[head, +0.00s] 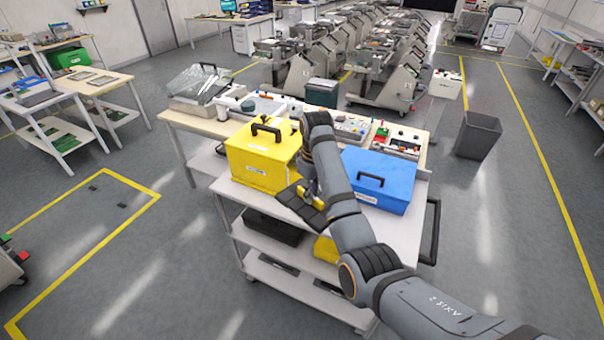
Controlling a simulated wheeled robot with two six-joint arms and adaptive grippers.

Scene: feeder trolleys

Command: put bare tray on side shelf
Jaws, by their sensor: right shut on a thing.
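A small dark, flat piece with yellow marks, which looks like the bare tray (297,207), is at the front of a white trolley top (385,228). My right gripper (310,192) is shut on it, just in front of a yellow box. My own arm hides part of the gripper and the piece, so I cannot tell whether the piece touches the trolley top. Which surface is the side shelf is not clear from this view. My left gripper is not in view.
The yellow box (262,165) and a blue box (380,180), both with black handles, stand on the trolley. Lower trolley shelves hold a black box (270,228) and a yellow bin (326,249). A grey bin (478,136) stands right.

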